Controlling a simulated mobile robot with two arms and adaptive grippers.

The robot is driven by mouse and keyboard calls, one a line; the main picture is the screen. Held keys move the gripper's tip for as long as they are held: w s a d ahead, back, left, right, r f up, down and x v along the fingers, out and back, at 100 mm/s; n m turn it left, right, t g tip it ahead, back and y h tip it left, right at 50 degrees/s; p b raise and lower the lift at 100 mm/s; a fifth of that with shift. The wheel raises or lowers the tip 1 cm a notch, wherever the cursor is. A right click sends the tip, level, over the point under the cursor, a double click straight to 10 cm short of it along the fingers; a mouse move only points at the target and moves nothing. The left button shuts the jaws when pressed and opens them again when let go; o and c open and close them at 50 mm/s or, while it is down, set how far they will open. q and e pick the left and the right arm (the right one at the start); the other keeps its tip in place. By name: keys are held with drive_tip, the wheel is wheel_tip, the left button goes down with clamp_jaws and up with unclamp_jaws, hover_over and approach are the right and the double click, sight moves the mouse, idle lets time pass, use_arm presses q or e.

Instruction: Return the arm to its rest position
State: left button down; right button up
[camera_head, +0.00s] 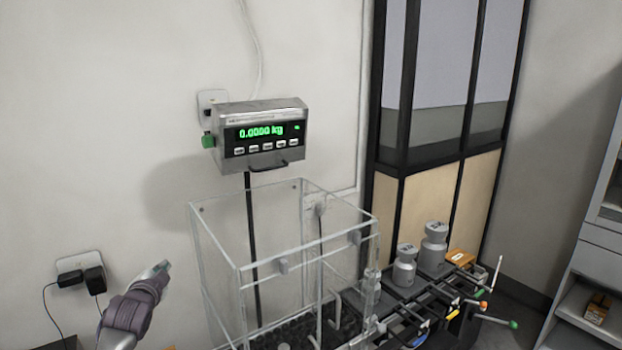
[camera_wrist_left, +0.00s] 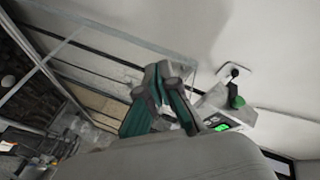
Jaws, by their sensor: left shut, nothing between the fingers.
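My left gripper (camera_head: 160,270) shows in the head view at the lower left, in front of the wall and to the left of the clear weighing box (camera_head: 218,250). It is raised and apart from the box. In the left wrist view, the gripper's grey and green fingers (camera_wrist_left: 160,97) are shut with nothing between them. My right gripper is not in view.
The scale display (camera_head: 268,132) on its post reads 0.0000 kg; it shows tilted in the left wrist view (camera_wrist_left: 226,117). Silver weights (camera_head: 404,268) stand on a rack right of the box. A socket with black plugs (camera_head: 80,278) is behind my left arm.

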use_arm(q)
wheel_tip(320, 180, up, 6)
drive_tip(key=d+f+n+t+h, duration=0.1)
drive_tip(key=d+n+t, duration=0.15)
drive_tip(key=n, duration=0.25)
drive_tip(key=s+d+f+n+g+b, duration=0.1)
drive_tip(key=s+f+g+b, duration=0.15)
drive_tip(key=f, duration=1.25)
drive_tip(key=s+f+g+b, duration=0.1)
drive_tip(key=s+f, duration=0.3)
drive_tip(key=f, duration=1.1)
drive_tip(key=s+d+f+g+b, duration=0.1)
drive_tip(key=s+f+g+b, duration=0.1)
drive_tip(key=s+f, duration=0.7)
drive_tip(key=s+d+f+g+b, duration=0.1)
drive_tip(key=s+d+f+g, duration=0.2)
drive_tip(key=f, duration=0.9)
drive_tip(key=s+d+f+g+h+b, duration=0.1)
drive_tip(key=s+d+f+g+b, duration=0.2)
drive_tip(key=s+f, duration=1.55)
drive_tip(key=s+d+f+g+b, duration=0.1)
drive_tip(key=s+f, duration=0.3)
drive_tip(key=s, duration=1)
drive_tip(key=s+d+f+g+b, duration=0.1)
drive_tip(key=s+f+g, duration=0.3)
drive_tip(key=s, duration=1.1)
drive_tip(key=shift+s+d+f+n+g+b, duration=0.3)
drive_tip(key=shift+d+f+n+b, duration=0.1)
drive_tip(key=shift+d, duration=0.05)
